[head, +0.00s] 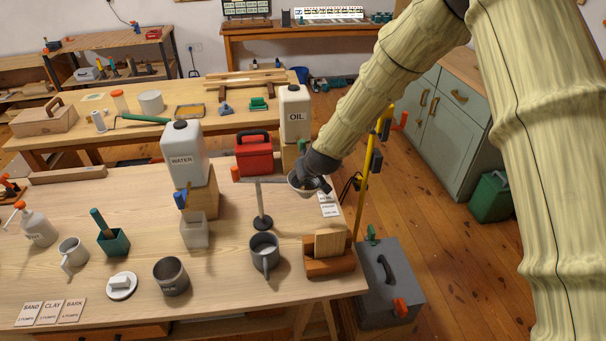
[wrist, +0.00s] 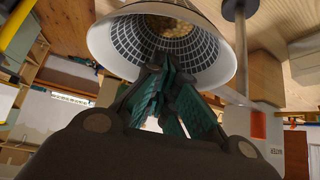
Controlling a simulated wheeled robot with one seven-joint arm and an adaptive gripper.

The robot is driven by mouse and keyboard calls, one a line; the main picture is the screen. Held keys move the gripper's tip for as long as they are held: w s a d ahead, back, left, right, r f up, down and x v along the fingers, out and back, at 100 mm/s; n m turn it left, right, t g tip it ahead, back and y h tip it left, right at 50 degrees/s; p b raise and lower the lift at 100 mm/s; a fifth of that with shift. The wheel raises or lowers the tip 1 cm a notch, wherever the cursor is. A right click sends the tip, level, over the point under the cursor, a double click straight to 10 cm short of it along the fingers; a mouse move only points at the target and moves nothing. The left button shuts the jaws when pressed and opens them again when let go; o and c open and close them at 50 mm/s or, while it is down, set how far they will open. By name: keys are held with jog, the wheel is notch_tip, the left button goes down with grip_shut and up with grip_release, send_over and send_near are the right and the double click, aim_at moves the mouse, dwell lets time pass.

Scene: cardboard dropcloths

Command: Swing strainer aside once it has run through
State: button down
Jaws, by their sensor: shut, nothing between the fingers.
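The strainer (head: 301,187) is a pale bowl held out on a thin grey arm from an upright rod stand (head: 260,205) on the table. In the wrist view the strainer (wrist: 110,42) shows a dark mesh lining with yellowish bits at its bottom. My gripper (head: 322,186) is at the right side of the strainer, over the table's right part. In the wrist view its green fingers (wrist: 168,85) are closed together with nothing between them and overlap the bowl's rim. I cannot tell whether they touch it. What lies directly under the bowl is hidden.
A dark grey mug (head: 264,256) and a wooden block holder (head: 330,254) stand in front. The WATER container (head: 183,158) stands left on a wooden block, the OIL container (head: 294,115) behind. A red box (head: 254,156) and yellow post (head: 368,180) are close by.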

jog(key=s+r, duration=0.1)
jog(key=s+d+r, duration=0.1)
jog(key=s, duration=0.1)
jog(key=s+d+r, duration=0.1)
jog(key=shift+s+d+r, duration=0.2)
jog(key=shift+s+r, duration=0.05)
jog(key=shift+s, duration=0.05)
jog(key=b+v, duration=0.2)
jog(key=v, duration=0.5)
jog(key=shift+d+r, duration=0.25)
jog(key=shift+s, duration=0.1)
